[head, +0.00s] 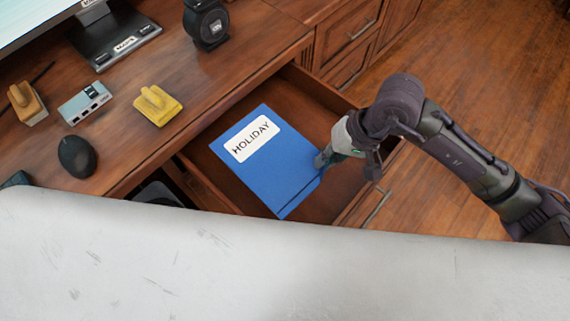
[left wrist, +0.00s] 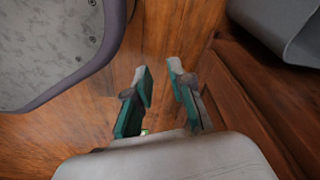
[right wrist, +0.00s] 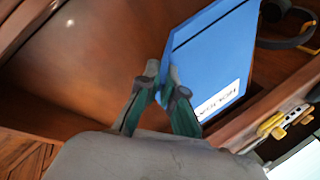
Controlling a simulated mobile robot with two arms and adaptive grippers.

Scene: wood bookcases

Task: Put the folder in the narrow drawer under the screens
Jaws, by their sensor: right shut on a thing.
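The blue folder (head: 272,178) carries a white label reading HOLIDAY and is over the open wooden drawer (head: 310,107). My right gripper (head: 324,160) is shut on the folder's right edge. In the right wrist view the fingertips (right wrist: 160,75) pinch the edge of the folder (right wrist: 212,62), which looks tilted against the drawer. Whether the folder touches the drawer floor cannot be told. My left gripper (left wrist: 158,75) is open and empty, above the wood floor beside a wooden cabinet front. It does not show in the head view.
The desk top holds a yellow stapler-like item (head: 158,105), a grey hub (head: 85,102), a black mouse (head: 77,157), a black device (head: 207,25) and a monitor stand (head: 115,38). Wooden cabinets (head: 350,35) stand behind the drawer. Bare floor (head: 480,90) lies to the right.

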